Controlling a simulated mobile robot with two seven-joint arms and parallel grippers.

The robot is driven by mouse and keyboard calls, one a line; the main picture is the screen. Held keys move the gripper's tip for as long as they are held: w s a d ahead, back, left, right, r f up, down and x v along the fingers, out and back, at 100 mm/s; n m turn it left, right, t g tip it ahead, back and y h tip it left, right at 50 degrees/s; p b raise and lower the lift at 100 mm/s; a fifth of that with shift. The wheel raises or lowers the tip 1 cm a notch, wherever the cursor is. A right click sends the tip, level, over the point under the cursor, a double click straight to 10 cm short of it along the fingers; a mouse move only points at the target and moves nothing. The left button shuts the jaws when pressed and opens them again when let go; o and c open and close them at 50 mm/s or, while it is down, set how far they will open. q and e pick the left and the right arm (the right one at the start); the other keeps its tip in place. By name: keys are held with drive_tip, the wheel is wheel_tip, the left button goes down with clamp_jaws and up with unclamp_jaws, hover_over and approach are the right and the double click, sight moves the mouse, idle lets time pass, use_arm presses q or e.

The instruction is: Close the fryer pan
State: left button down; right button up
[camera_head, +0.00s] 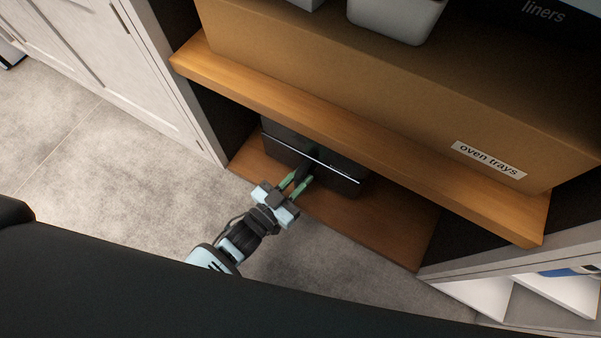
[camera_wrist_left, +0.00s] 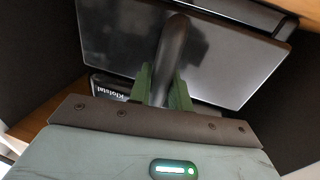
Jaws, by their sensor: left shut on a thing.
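The black fryer (camera_head: 281,141) stands on the low wooden shelf in the head view, partly hidden under the upper shelf. Its dark, glossy pan front (camera_head: 340,179) faces my arm, and it fills much of the left wrist view (camera_wrist_left: 225,65). A black handle (camera_wrist_left: 174,45) sticks out from the pan front. My left gripper (camera_head: 298,181) has its green fingers on either side of this handle and is shut on it; the fingers also show in the left wrist view (camera_wrist_left: 163,88). How far the pan stands out of the fryer is hard to tell. My right gripper is not in view.
The upper wooden shelf (camera_head: 390,150) overhangs the fryer and carries a large cardboard box (camera_head: 400,90) labelled "oven trays". The low shelf (camera_head: 385,220) is bare to the right of the fryer. White cabinet doors (camera_head: 110,55) stand at the left; open floor (camera_head: 120,170) lies before them.

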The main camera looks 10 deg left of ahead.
use_arm(q)
drive_tip(key=shift+w+r, duration=0.1)
drive_tip(key=shift+w, duration=0.1)
drive_tip(key=c, duration=1.6)
unclamp_jaws()
drive_tip(key=shift+o, duration=1.3)
drive_tip(key=p+v, duration=0.2)
drive_tip(key=v, duration=0.6)
drive_tip(key=shift+d+p, duration=0.1)
drive_tip(key=shift+p, duration=0.3)
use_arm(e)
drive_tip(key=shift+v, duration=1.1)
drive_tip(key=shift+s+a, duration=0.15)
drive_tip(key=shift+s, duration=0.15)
